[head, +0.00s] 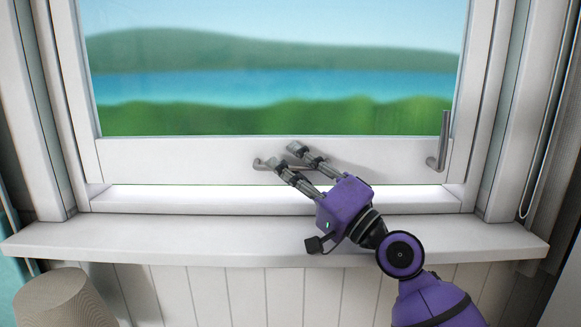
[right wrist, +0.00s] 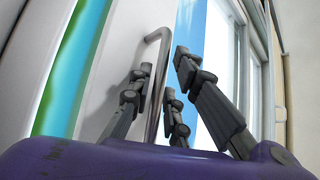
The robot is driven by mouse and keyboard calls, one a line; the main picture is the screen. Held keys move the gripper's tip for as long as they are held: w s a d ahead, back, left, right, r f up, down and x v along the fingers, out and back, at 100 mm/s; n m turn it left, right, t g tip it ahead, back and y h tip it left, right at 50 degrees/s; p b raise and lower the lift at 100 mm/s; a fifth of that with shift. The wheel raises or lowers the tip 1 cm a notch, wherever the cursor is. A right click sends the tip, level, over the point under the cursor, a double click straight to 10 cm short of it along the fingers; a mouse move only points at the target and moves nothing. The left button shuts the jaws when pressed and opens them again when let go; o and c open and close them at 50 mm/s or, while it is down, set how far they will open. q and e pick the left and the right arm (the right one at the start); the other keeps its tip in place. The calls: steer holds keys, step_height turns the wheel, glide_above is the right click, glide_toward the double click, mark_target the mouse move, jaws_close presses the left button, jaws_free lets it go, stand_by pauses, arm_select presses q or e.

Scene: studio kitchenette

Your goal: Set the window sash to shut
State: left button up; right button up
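The window sash (head: 190,160) is a white frame around a large pane, in the middle of the head view. A bright strip shows below its bottom rail, above the lower frame. A grey metal bar handle (head: 259,164) is on the bottom rail; it also shows in the right wrist view (right wrist: 153,100). My right gripper (head: 287,160) is at this handle with its fingers spread. In the right wrist view the bar stands between the fingers (right wrist: 168,98), with a gap on the right finger's side. The handle's middle is partly hidden by the fingers. My left gripper is not in view.
A grey lever handle (head: 440,145) is at the sash's lower right. The white windowsill (head: 150,242) juts out below the window, under my right gripper. A beige round object (head: 62,300) stands at the lower left. The sill's left part is clear.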

steer(key=v, duration=1.2)
